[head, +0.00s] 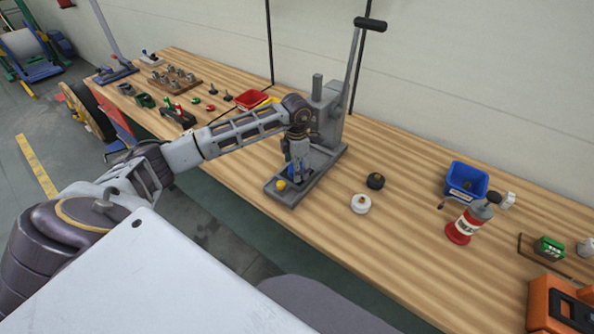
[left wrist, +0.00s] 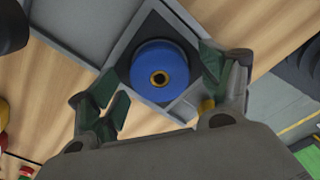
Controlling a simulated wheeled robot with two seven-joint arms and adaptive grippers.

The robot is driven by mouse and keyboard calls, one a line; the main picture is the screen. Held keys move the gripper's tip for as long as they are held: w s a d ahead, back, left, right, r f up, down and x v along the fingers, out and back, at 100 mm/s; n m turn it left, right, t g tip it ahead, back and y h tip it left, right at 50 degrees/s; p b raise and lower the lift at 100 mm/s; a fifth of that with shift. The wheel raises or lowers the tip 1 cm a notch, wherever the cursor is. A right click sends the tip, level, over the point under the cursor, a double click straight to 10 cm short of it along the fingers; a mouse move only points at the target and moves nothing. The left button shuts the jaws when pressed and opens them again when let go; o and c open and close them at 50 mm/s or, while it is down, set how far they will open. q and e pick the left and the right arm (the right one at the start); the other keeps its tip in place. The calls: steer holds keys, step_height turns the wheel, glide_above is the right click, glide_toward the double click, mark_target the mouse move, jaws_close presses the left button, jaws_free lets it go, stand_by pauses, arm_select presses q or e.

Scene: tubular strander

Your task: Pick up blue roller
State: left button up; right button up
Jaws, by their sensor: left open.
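The blue roller (left wrist: 147,84) is a round blue disc with a brass-ringed centre hole. In the left wrist view it sits in a square grey frame on the base of the grey press (head: 327,110). My left gripper (head: 296,176) points down over the press base; in the left wrist view its open green-tipped fingers (left wrist: 162,82) stand on either side of the roller. I cannot tell whether they touch it. In the head view the gripper hides most of the roller. My right gripper is not in view.
A yellow knob (head: 281,184) is on the press base's front. A black roller (head: 375,181) and a white roller (head: 361,205) lie right of it. A red tray (head: 250,98) lies behind my arm.

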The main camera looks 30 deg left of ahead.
arm_select(q)
steer(key=shift+c, duration=0.4)
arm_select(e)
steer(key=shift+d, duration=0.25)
arm_select(q)
steer(key=shift+c, duration=1.2)
steer(key=c, duration=1.2)
steer(key=shift+r, duration=0.15)
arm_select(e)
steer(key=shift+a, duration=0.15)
